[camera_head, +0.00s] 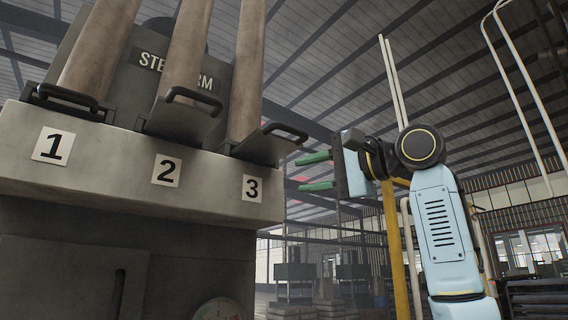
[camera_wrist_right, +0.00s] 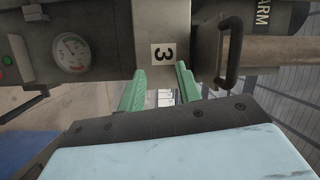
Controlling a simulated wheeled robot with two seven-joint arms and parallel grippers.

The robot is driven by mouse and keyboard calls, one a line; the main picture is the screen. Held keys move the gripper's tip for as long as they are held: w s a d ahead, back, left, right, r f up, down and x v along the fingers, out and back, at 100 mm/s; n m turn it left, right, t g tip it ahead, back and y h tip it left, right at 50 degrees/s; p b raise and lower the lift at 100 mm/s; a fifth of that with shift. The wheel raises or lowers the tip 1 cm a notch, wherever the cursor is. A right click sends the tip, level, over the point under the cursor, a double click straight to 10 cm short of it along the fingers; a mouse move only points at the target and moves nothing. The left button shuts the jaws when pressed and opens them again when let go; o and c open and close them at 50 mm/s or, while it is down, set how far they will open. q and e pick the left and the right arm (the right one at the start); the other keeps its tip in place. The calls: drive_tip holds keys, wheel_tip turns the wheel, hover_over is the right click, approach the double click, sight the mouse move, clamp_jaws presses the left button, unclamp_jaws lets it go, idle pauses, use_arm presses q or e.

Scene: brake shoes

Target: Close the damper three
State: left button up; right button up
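Damper three (camera_head: 265,145) is a dark plate with a black bar handle (camera_head: 287,130), at the foot of the right pipe above the label "3" (camera_head: 252,188). The plate juts out from the ledge, tilted. In the right wrist view the handle (camera_wrist_right: 230,55) is right of the label "3" (camera_wrist_right: 163,54). My right gripper (camera_head: 316,172) has green fingers spread apart with nothing between them. It is right of damper three and slightly lower in the head view, apart from the handle. In the wrist view its fingertips (camera_wrist_right: 162,78) flank the label's lower end. My left gripper is not visible.
Damper two (camera_head: 182,120) juts out beside damper three; damper one (camera_head: 66,103) is farther left. A gauge (camera_head: 218,310) is low on the machine and also in the wrist view (camera_wrist_right: 72,52). A yellow post (camera_head: 393,250) stands behind my right arm.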

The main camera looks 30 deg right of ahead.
drive_tip(key=m+t+y, duration=0.1)
approach(295, 129)
drive_tip(key=f, duration=0.1)
drive_tip(key=p+x, duration=0.1)
drive_tip(key=x, duration=0.2)
drive_tip(key=p+x, duration=0.2)
drive_tip(key=x, duration=0.2)
drive_tip(key=r+p+x, duration=0.1)
drive_tip(key=x, duration=0.3)
drive_tip(key=shift+p, duration=0.35)
drive_tip(key=shift+x, duration=0.85)
drive_tip(key=shift+s, duration=0.1)
clamp_jaws()
